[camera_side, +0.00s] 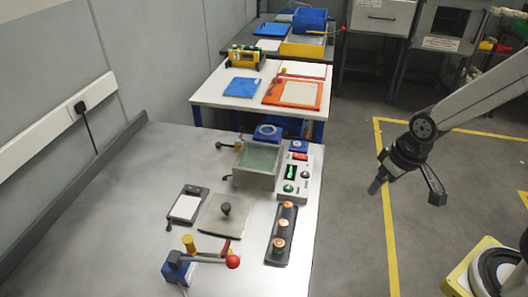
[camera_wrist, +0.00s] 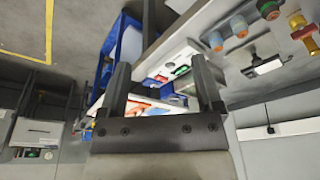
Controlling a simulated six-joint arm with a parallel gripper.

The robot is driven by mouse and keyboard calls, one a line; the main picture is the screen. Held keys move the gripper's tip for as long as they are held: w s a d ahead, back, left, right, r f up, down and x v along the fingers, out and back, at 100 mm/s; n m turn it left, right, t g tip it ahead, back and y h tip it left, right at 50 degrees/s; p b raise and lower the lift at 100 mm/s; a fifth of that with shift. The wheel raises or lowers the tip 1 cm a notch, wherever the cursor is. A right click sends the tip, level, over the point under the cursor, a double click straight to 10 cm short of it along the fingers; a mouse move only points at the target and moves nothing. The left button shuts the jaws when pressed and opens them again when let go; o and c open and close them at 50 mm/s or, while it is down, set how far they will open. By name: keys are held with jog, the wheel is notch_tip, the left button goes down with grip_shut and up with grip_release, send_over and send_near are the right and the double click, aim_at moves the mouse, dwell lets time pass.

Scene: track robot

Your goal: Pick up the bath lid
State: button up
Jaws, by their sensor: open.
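The bath lid (camera_side: 222,217), a flat grey square plate with a dark round knob (camera_side: 225,208), lies on the metal table in the side view. The bath (camera_side: 254,177), a square open box with greenish liquid, stands just behind it. My gripper (camera_side: 407,192) is in the air to the right of the table, well apart from the lid. Its two fingers are spread with nothing between them; they also show in the wrist view (camera_wrist: 160,75). I cannot make out the lid in the wrist view.
A rack with several orange-capped bottles (camera_side: 281,246) sits right of the lid. A control box (camera_side: 293,187) stands right of the bath, and a white-topped tray (camera_side: 185,207) left of the lid. A red-knobbed lever device (camera_side: 180,269) is in front. Floor beside the table is free.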

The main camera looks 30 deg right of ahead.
jog(key=n+t+y, duration=0.1)
jog(key=n+y, duration=0.2)
jog(key=n, duration=0.4)
send_over(227, 206)
jog(key=s+d, duration=0.2)
jog(key=f, duration=1)
jog(key=shift+s+a, duration=0.1)
jog(key=shift+a, duration=0.15)
jog(key=shift+x, duration=1.35)
jog(key=shift+f, duration=0.1)
jog(key=shift+x, duration=2.5)
jog(key=shift+d, duration=0.15)
